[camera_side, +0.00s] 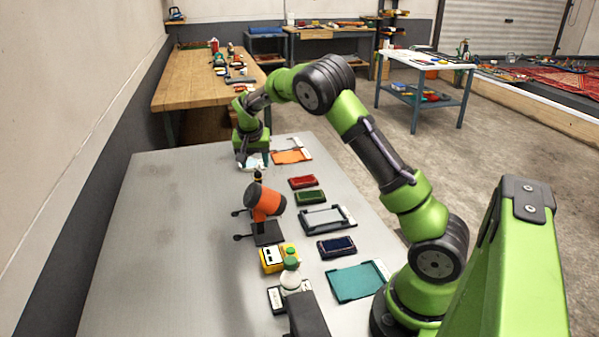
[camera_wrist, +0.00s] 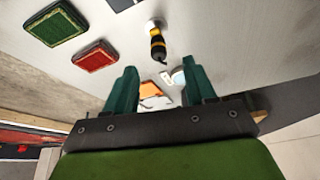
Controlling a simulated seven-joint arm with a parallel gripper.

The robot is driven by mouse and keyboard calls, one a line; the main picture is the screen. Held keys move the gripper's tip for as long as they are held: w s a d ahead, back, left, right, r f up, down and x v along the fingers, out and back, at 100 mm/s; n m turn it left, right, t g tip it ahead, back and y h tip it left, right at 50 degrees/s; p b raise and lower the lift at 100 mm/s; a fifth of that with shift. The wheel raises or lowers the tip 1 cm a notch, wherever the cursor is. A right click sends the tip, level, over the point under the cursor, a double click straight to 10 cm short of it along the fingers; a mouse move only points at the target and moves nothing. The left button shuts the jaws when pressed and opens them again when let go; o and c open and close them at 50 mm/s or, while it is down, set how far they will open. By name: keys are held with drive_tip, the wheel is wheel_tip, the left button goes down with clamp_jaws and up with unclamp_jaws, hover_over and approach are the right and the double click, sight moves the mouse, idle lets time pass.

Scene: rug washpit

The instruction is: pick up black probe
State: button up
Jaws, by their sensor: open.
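A black probe (camera_wrist: 158,47) with a yellow band shows in the wrist view, ahead of and between my fingertips, apart from them. A round white piece is at its far end. In the side view, a small black upright piece (camera_side: 257,176) behind the orange cylinder looks like the same probe; its lower part is hidden. My gripper (camera_side: 253,161) points down at the far end of the grey table, beyond that piece. In the wrist view my gripper (camera_wrist: 160,78) shows two dark green fingers spread apart, with nothing held between them.
The table's left side (camera_side: 170,235) is clear.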

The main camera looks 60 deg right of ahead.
sight(258, 173)
drive_tip(key=x, duration=0.5)
drive_tip(key=shift+d+x, duration=0.2)
drive_tip(key=shift+x, duration=2.4)
drive_tip(key=shift+r, duration=0.15)
clamp_jaws()
